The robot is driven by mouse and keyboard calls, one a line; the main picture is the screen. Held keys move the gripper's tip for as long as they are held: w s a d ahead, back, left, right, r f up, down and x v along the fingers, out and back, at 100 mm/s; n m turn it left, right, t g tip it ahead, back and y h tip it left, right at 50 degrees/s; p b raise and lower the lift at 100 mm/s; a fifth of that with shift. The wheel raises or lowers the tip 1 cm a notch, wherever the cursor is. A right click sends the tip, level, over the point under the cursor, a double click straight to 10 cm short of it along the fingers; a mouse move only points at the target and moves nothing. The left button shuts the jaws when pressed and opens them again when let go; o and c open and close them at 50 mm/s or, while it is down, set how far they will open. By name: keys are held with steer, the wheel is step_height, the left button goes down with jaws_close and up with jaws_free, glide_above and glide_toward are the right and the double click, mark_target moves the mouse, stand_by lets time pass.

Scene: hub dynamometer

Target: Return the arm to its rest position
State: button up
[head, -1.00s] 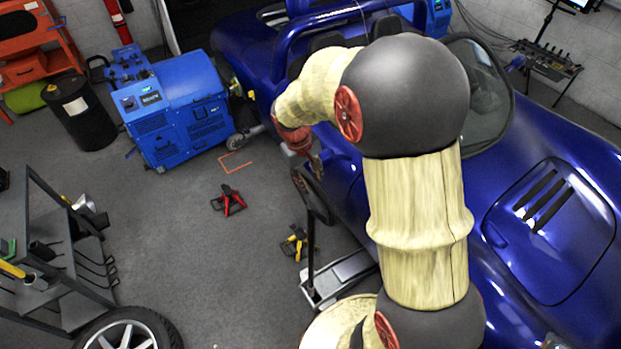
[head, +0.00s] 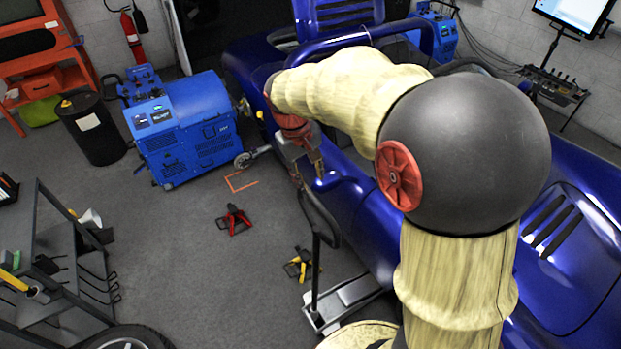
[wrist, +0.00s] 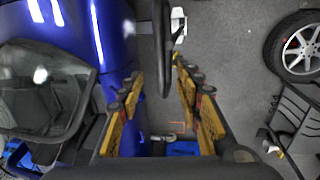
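My arm (head: 340,95) is raised and bent, with its dark elbow at the right of the head view and its forearm reaching left in front of the blue car (head: 350,195). My gripper (head: 307,178) points down beside the car, above the tall handle of a floor jack (head: 345,300). In the wrist view my gripper (wrist: 158,75) has its yellow fingers spread apart with nothing held between them. The dark jack handle (wrist: 163,50) shows beyond the fingertips. Whether it lies close to the fingers is hard to tell.
A blue dynamometer unit (head: 185,130) stands left of the car. A red stand (head: 234,219) and a yellow stand (head: 300,265) are on the floor. A grey tool cart (head: 50,265) and a wheel (head: 125,338) are at lower left. The floor (head: 175,235) between is largely clear.

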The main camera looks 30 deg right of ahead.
stand_by(0.3)
steer(key=s+a+f+t+y+b, duration=0.1)
steer(key=s+a+f+t+b, duration=0.1)
steer(key=s+a+f+b, duration=0.3)
steer(key=s+a+f+t+y+b, duration=0.1)
steer(key=s+a+f+t+b, duration=0.2)
steer(key=s+b, duration=1)
steer(key=s+a+f, duration=0.1)
steer(key=a+f, duration=0.1)
steer(key=a, duration=0.1)
steer(key=shift+s+t+b, duration=0.3)
steer(key=shift+s, duration=0.1)
